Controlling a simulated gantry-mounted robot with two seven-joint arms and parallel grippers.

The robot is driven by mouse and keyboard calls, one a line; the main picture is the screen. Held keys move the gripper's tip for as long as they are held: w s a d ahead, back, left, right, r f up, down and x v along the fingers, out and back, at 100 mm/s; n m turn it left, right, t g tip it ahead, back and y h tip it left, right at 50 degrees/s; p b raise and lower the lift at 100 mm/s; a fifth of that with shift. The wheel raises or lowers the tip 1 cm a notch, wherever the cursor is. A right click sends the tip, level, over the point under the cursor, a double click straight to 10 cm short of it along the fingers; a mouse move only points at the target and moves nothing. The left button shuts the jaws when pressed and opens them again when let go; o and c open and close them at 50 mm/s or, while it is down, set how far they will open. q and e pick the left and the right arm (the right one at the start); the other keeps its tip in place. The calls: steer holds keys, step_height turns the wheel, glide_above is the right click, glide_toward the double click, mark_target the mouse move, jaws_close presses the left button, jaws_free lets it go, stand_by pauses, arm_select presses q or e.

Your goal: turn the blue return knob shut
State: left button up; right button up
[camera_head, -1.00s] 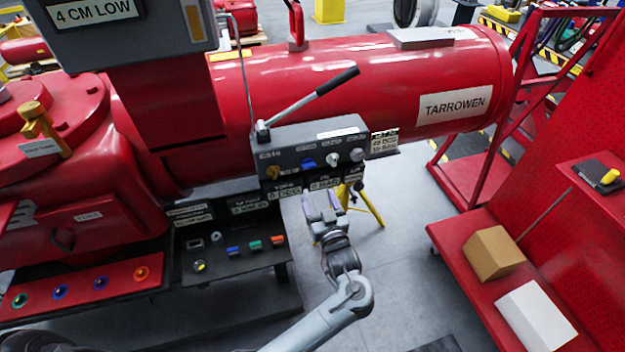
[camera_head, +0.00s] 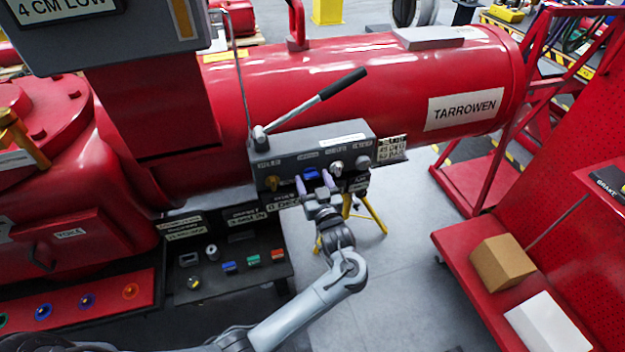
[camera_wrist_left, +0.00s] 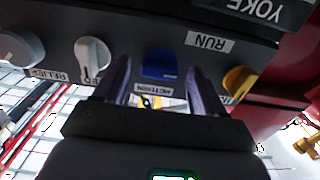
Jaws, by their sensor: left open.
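The blue return knob (camera_head: 311,173) is on the front of the grey control box (camera_head: 292,156), between a yellow knob (camera_head: 272,183) and a white-grey knob (camera_head: 337,167). In the left wrist view the blue knob (camera_wrist_left: 160,61) appears squarish, with a label below it. My left gripper (camera_head: 314,184) is open in front of it, its two purple fingers pointing at the box. In the left wrist view the fingers (camera_wrist_left: 159,72) stand on either side of the knob, with gaps on both sides. I cannot tell whether they reach its depth. The right gripper is not in view.
A lever with a black grip (camera_head: 342,84) rises from the box top. In the left wrist view the white knob (camera_wrist_left: 92,56) and yellow knob (camera_wrist_left: 238,82) flank the fingers closely. A lower button panel (camera_head: 235,262) lies left. A red trolley with boxes (camera_head: 503,262) stands right.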

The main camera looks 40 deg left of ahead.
arm_select(q)
steer(key=c, duration=1.1)
steer(key=shift+o, duration=0.2)
steer(key=shift+r+m+p, duration=0.15)
steer(key=shift+m+p, duration=0.25)
steer(key=shift+p, duration=0.4)
steer(key=m+p, duration=0.7)
steer(key=p, duration=0.2)
steer(key=m+p, duration=0.2)
steer(key=m, duration=0.1)
steer(key=m+p, duration=0.1)
steer(key=m, duration=0.1)
steer(key=shift+m+p, duration=0.3)
steer(key=shift+p, duration=0.1)
steer(key=m+p, duration=0.1)
steer(key=m, duration=0.1)
steer(key=shift+m, duration=0.4)
steer(key=shift+f+m+p, duration=0.2)
steer(key=shift+m+p, duration=0.1)
steer(key=shift+m, duration=0.2)
